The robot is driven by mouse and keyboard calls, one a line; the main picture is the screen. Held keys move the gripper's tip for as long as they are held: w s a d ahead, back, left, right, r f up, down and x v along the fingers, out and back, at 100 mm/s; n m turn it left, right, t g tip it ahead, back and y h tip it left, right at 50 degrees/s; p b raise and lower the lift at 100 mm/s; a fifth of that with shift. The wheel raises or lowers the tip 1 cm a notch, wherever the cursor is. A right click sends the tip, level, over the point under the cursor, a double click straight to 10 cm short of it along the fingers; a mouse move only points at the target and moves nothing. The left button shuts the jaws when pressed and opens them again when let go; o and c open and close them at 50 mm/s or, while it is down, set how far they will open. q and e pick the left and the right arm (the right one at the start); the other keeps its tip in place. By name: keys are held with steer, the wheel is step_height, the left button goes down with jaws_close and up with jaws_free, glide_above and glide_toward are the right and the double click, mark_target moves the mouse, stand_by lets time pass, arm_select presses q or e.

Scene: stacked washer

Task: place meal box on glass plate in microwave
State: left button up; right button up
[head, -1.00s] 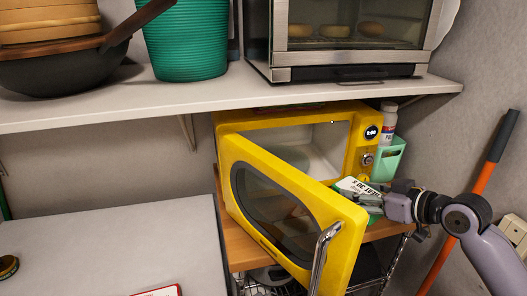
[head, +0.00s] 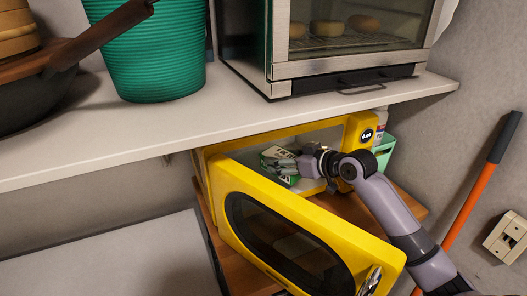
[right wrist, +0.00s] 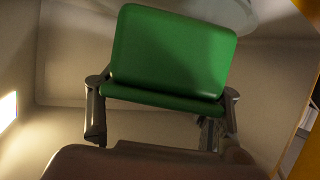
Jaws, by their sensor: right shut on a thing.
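The yellow microwave (head: 215,160) stands on a wooden shelf with its door (head: 315,237) swung open toward me. My right gripper (head: 290,164) reaches into the cavity and is shut on the meal box (head: 279,161), which has a printed label and green sides. In the right wrist view the green face of the meal box (right wrist: 170,52) sits between the two fingers of my right gripper (right wrist: 163,110). Part of the pale round glass plate (right wrist: 220,15) shows at the top, beyond the box. I cannot tell whether the box touches the plate. My left gripper is not in view.
A white shelf (head: 130,137) runs above the microwave, carrying a toaster oven (head: 335,75), a green basket (head: 150,50) and a dark pan (head: 35,100). A mint holder (head: 385,150) stands right of the microwave. An orange-handled pole (head: 470,198) leans at the right wall.

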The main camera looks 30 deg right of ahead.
steer(key=w, duration=0.2)
steer(key=w+a+p, duration=0.1)
steer(key=w, duration=0.1)
steer(key=w+a+p, duration=0.1)
steer(key=w, duration=0.2)
steer(key=shift+r, duration=0.2)
steer(key=shift+w+a+f, duration=0.1)
steer(key=shift+w+a, duration=0.05)
steer(key=shift+w, duration=0.05)
step_height(320, 180, down, 3)
steer(key=shift+p, duration=0.95)
steer(key=shift+f, duration=0.3)
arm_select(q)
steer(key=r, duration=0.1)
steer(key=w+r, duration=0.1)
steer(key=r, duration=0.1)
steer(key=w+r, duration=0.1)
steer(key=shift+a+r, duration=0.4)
arm_select(e)
steer(key=o, duration=1.5)
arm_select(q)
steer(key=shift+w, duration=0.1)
arm_select(e)
steer(key=shift+o, duration=0.2)
steer(key=shift+s, duration=0.1)
